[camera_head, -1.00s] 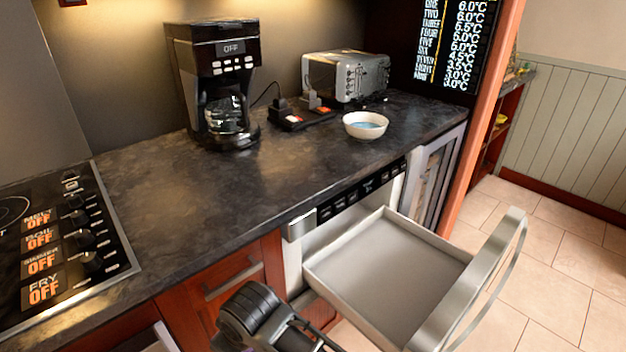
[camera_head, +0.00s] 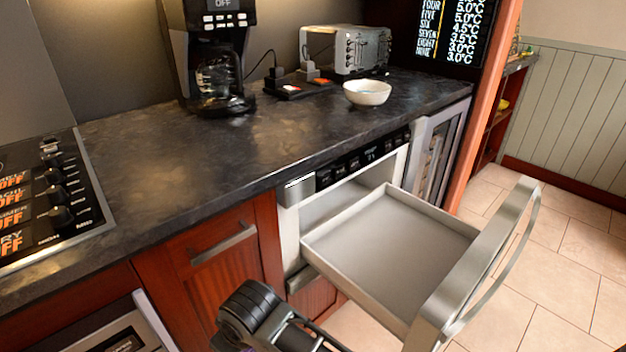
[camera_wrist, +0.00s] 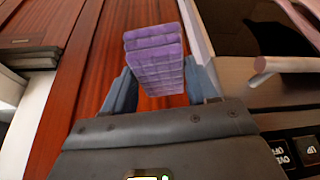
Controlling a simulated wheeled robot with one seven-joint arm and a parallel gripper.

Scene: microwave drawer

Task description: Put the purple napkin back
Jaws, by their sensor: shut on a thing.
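The purple napkin (camera_wrist: 155,62) shows in the wrist view as a folded block with a grid pattern. It sits between the two fingers of my gripper (camera_wrist: 162,85), which is shut on it. Reddish wood panelling lies behind it. In the head view, my arm reaches up from the bottom edge, left of the open drawer; the gripper's fingers and most of the napkin are out of sight there. The microwave drawer (camera_head: 395,255) is pulled out and its tray looks empty.
A dark countertop (camera_head: 190,165) carries a coffee maker (camera_head: 210,60), a toaster (camera_head: 345,50) and a white bowl (camera_head: 367,92). A stove panel (camera_head: 50,200) is at the left. The drawer's front and curved handle (camera_head: 500,260) stick out over the tiled floor. The counter's middle is clear.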

